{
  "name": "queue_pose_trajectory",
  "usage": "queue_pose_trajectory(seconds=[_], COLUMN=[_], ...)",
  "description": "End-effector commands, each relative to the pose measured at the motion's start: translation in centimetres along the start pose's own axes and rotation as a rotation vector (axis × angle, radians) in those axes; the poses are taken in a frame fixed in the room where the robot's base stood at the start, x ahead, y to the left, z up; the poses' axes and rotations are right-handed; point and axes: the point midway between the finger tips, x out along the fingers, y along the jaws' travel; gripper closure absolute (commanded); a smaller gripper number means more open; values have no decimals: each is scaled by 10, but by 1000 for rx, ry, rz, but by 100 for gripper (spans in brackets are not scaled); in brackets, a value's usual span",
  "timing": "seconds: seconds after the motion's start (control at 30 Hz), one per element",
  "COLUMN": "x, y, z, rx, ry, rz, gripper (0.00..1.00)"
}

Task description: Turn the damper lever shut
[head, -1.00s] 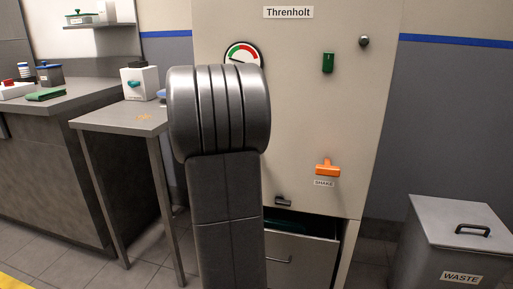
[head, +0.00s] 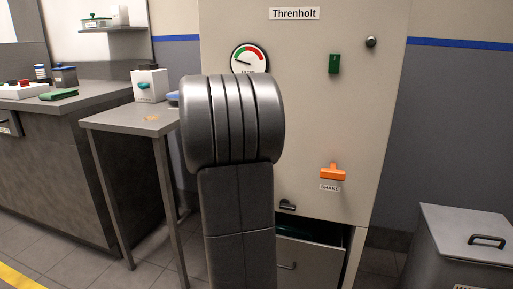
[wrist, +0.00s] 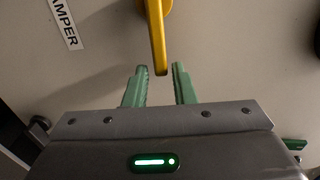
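The yellow damper lever (wrist: 158,38) shows at the top middle of the wrist view, its bar pointing down the picture. Part of a label reading "AMPER" (wrist: 64,20) is on the panel to its left. My gripper (wrist: 160,69) is open, with its two green fingers apart and nothing between them but the lever's tip at the level of the fingertips. I see no contact between fingers and lever. In the head view my arm hides the lever and the gripper. The beige Threnholt cabinet (head: 294,110) stands behind the arm.
On the cabinet are a dial gauge (head: 249,58), a green switch (head: 334,63), a dark knob (head: 371,42) and an orange shake handle (head: 333,172). A drawer (head: 310,262) is below. A grey waste bin (head: 450,255) stands right, a small table (head: 130,122) left.

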Motion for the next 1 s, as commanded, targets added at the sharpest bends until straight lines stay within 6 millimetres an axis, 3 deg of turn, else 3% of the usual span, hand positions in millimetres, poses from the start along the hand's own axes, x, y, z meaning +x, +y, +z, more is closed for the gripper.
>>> queue_pose_trajectory(seconds=[0.33, 0.47, 1.0], x=[-1, -11, -121], y=[0, -1, -2], z=[0, 1, 1], rx=[-1, -2, -1], ry=[-1, -2, -4], rz=[0, 0, 0], gripper=[65, 65, 65])
